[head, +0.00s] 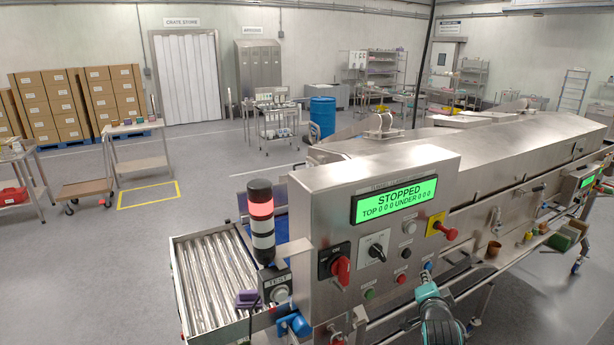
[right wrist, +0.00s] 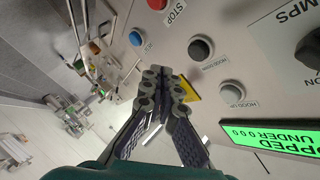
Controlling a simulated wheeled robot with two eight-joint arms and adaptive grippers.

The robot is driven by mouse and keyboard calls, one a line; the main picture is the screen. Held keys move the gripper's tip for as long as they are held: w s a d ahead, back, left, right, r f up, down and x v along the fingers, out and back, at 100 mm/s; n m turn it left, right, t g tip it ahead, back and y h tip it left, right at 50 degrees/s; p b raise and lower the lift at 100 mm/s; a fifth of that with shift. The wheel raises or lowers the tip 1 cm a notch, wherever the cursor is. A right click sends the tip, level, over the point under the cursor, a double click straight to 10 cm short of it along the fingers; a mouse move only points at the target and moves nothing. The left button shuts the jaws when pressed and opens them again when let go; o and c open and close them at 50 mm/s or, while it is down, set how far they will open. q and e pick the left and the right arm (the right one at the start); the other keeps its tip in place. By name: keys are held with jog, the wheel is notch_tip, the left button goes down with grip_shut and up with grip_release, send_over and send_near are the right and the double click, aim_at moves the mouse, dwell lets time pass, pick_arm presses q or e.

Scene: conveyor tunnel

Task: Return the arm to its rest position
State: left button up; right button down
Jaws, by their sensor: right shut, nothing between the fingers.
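My right gripper (head: 427,284) is at the lower right of the control panel in the head view, with its teal arm below it. In the right wrist view the right gripper (right wrist: 166,76) has its dark fingers together, with nothing between them. It is in front of the steel panel (head: 320,200); I cannot tell whether it touches it. Near it in the wrist view are a blue button (right wrist: 135,39), a black button (right wrist: 201,49) and a pale button (right wrist: 229,94). My left gripper is not in view.
The green display (head: 395,200) reads STOPPED. A red emergency stop (head: 446,232) sticks out at the panel's right. A roller conveyor (head: 213,275) lies left of the panel. Open floor lies further left.

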jog(key=s+a+f+n+g+y+b, duration=0.2)
jog(key=s+a+f+n+b, duration=0.5)
jog(key=s+f, duration=0.5)
jog(key=s+a+f+n+g+y+b, duration=0.3)
jog(key=s+a+f+n+b, duration=0.4)
jog(key=s+a+f+b, duration=0.4)
notch_tip(320, 180, down, 2)
jog(key=shift+s+a+g, duration=0.7)
jog(key=shift+s+a, duration=0.15)
